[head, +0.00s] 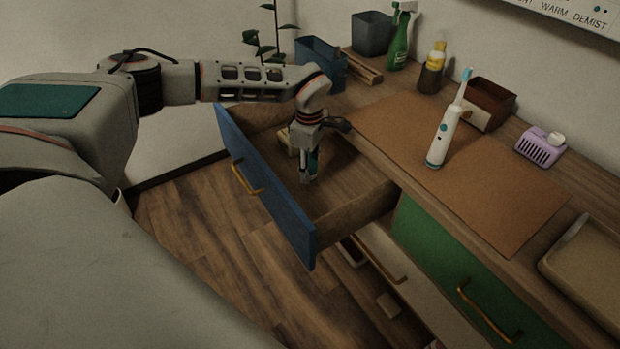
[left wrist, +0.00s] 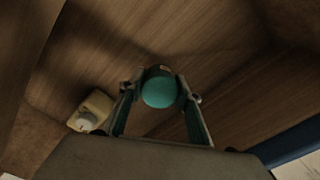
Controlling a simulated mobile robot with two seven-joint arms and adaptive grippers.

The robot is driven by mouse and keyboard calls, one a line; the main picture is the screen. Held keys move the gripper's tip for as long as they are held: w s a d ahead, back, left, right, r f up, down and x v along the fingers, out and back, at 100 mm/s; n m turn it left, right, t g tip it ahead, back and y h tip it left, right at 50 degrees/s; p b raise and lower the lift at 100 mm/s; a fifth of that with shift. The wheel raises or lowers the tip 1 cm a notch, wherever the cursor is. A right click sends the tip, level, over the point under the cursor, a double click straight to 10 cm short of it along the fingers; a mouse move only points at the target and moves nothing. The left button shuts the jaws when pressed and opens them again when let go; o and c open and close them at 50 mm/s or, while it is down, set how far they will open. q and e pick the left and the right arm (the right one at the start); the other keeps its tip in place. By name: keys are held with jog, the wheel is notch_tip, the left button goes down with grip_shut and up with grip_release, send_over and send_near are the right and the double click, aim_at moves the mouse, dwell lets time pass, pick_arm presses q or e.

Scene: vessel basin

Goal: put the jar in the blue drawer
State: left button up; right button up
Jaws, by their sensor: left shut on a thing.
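The blue drawer (head: 262,185) is pulled open in the head view, its wooden inside showing. My left gripper (head: 307,178) reaches down into the drawer from above. It is shut on the jar, whose teal round lid (left wrist: 159,92) shows between the fingers in the left wrist view. In the head view the jar (head: 314,163) is mostly hidden by the gripper. The jar is over the drawer's floor; I cannot tell whether it touches it. My right gripper is not in view.
A cream item (left wrist: 91,111) with a whitish cap lies in the drawer, left of the gripper in the wrist view. An electric toothbrush (head: 442,135) stands on the brown mat (head: 500,190). A green drawer (head: 440,250) is closed. Bottles and bins line the wall.

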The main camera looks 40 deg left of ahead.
pick_arm(q)
notch_tip(320, 180, down, 4)
jog(key=shift+r+b, duration=0.1)
jog(key=shift+b, duration=0.3)
jog(key=shift+f, duration=0.2)
jog(key=o, duration=1.2)
jog(key=shift+c, duration=0.2)
